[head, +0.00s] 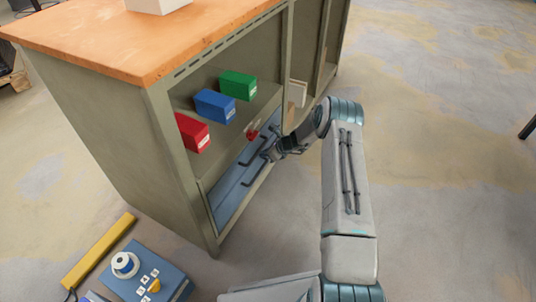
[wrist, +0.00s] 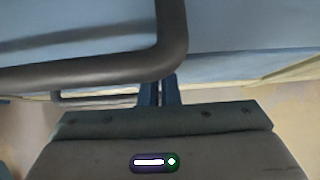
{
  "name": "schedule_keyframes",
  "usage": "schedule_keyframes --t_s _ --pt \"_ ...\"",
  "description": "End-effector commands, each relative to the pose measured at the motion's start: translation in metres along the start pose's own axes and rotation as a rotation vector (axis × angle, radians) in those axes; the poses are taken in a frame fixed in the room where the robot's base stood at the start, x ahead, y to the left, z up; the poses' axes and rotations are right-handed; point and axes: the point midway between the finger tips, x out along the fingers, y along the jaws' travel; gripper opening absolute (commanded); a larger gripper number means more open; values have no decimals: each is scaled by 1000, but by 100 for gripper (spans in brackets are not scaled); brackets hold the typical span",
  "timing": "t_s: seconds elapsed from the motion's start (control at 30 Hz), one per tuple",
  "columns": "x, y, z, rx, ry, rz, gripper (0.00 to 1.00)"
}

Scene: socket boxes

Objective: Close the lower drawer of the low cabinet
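The low cabinet (head: 165,125) is grey-green with an orange wooden top. Low in its front is a blue drawer front (head: 232,190) with dark bar handles (head: 250,157). In the wrist view a dark handle (wrist: 90,72) crosses close in front of blue panels (wrist: 240,40), and a second, smaller handle (wrist: 100,97) shows beyond it. My gripper (head: 270,155) is at the drawer fronts, beside the handles. Its two blue fingers (wrist: 159,93) are close together, with nothing seen between them. Whether the fingertips touch a drawer is hidden, and how far the lower drawer stands out is unclear.
Red (head: 192,132), blue (head: 215,105) and green (head: 238,85) boxes stand on the shelf above. A small red item (head: 252,134) lies near my gripper. A blue control box (head: 145,275) and a yellow bar (head: 98,250) are at the lower left.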

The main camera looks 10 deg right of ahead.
Motion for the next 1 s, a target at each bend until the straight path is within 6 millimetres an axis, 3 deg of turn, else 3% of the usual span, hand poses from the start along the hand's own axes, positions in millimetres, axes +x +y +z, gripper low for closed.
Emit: schedule_keyframes --t_s 0.37,0.53,0.7,0.8,1.0 --pt "6 6 8 -5 -10 10 0" --pt "-2 6 0 -6 -8 12 0" --pt "-29 -4 -22 -1 -3 2 0" --pt "-59 -5 -17 -2 -3 0 0" --pt "-97 -2 -18 -6 -2 5 0"
